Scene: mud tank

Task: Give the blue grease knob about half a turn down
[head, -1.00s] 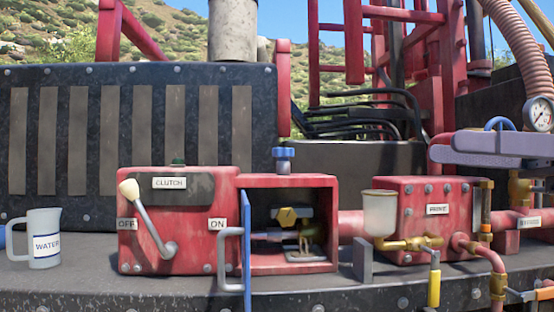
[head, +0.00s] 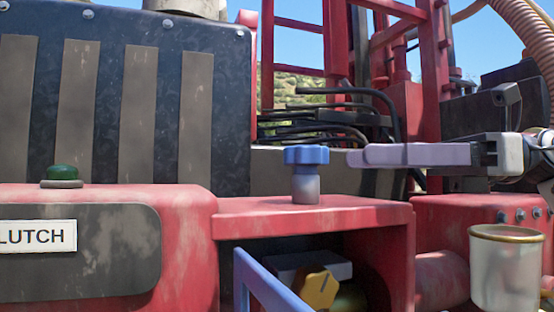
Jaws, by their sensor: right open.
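The blue grease knob (head: 306,155) is a lobed blue cap on a grey stem. It stands upright on top of the red open-fronted box (head: 330,214). My right gripper (head: 352,157) reaches in from the right at about the knob's height, its purple fingers pointing left. Their tips show just right of the knob with a small gap in the picture; the depth between them is hard to judge. It is open and empty, with the fingers overlapping in this side view. My left gripper is not in view.
Inside the box is a yellow knob (head: 318,287), with a blue door edge (head: 272,283) in front. A green button (head: 62,173) tops the red clutch housing (head: 188,225) at left. A cup (head: 506,268) stands at lower right. Black hoses (head: 335,115) run behind the blue knob.

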